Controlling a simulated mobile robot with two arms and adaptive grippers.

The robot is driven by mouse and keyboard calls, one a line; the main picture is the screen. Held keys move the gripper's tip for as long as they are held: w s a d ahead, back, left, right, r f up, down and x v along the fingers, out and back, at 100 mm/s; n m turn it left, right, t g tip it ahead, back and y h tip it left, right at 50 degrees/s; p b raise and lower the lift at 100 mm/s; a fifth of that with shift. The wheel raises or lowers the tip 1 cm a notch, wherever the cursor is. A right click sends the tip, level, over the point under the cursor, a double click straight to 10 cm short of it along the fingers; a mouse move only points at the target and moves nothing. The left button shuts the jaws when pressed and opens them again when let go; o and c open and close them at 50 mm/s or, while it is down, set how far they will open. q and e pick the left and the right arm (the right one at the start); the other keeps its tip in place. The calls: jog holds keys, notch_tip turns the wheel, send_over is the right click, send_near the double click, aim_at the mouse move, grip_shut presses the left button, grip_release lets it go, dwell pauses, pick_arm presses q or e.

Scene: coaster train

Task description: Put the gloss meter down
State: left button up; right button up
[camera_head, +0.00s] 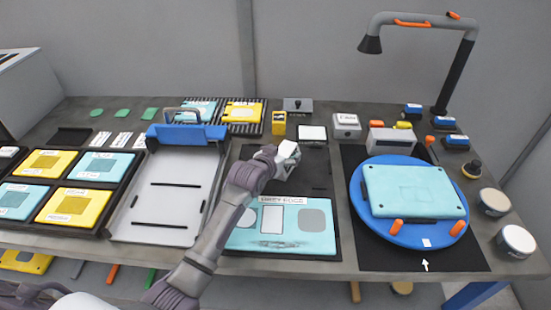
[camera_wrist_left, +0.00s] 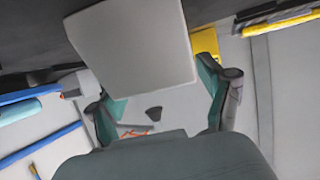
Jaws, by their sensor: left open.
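My left gripper (camera_head: 284,160) is above the middle of the bench, near the back edge of the turquoise panel (camera_head: 306,242). In the left wrist view, the two fingers of the left gripper (camera_wrist_left: 160,100) stand wide apart. A plain pale grey block, which looks like the gloss meter (camera_wrist_left: 130,48), shows at and beyond the fingertips; it also shows as a small whitish block in the head view (camera_head: 289,149). Whether the fingers touch it, or what it rests on, I cannot tell. My right gripper is not in view.
A yellow device (camera_head: 279,123) and a white tile in a dark frame (camera_head: 312,134) stand behind the gripper. A grey tray (camera_head: 160,205) lies left. A blue turntable (camera_head: 365,215) carrying a turquoise case (camera_head: 415,188) is right. Dark mat (camera_head: 318,168) lies bare beside the gripper.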

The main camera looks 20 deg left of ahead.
pick_arm(q)
jog(key=v, duration=1.1)
jog(key=shift+s+r, duration=0.1)
jog(key=shift+s, duration=0.1)
